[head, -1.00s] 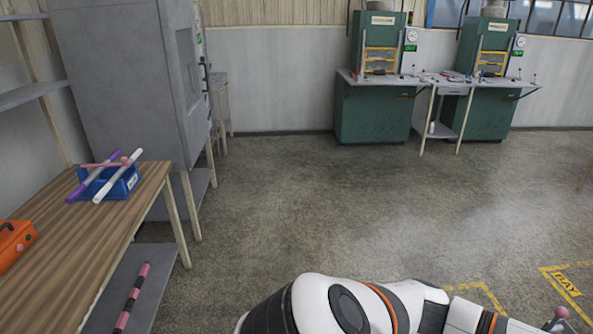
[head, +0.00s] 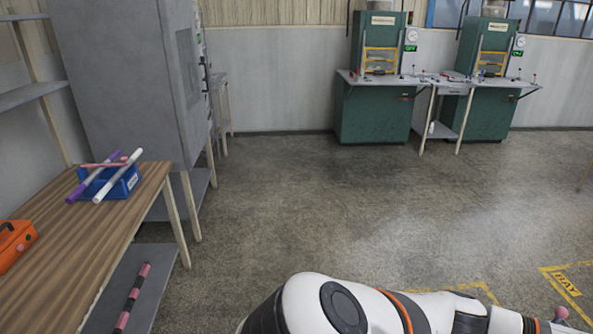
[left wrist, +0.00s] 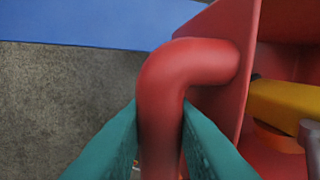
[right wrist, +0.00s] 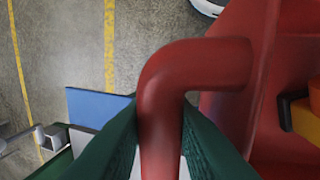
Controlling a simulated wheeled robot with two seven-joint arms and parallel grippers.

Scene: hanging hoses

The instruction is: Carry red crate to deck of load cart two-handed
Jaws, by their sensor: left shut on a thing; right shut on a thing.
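The red crate (left wrist: 246,70) shows at the right of the left wrist view. Its bent tube handle runs between the teal fingers of my left gripper (left wrist: 160,112), which is shut on it. The right wrist view shows another side of the crate (right wrist: 262,95). My right gripper (right wrist: 160,112) is shut on the bent handle there. Inside the crate lie a yellow thing (left wrist: 285,100) and an orange thing (left wrist: 278,138), partly cut off. The crate is out of the head view. A blue flat surface (left wrist: 90,22) lies beyond the crate; I cannot tell whether it is the cart's deck.
In the head view, a wooden bench (head: 80,245) at left holds a blue bin (head: 110,184) with tubes and an orange case (head: 15,243). A grey cabinet (head: 120,80) and green machines (head: 375,112) stand behind. The middle floor is open, with yellow markings (head: 560,285) at right.

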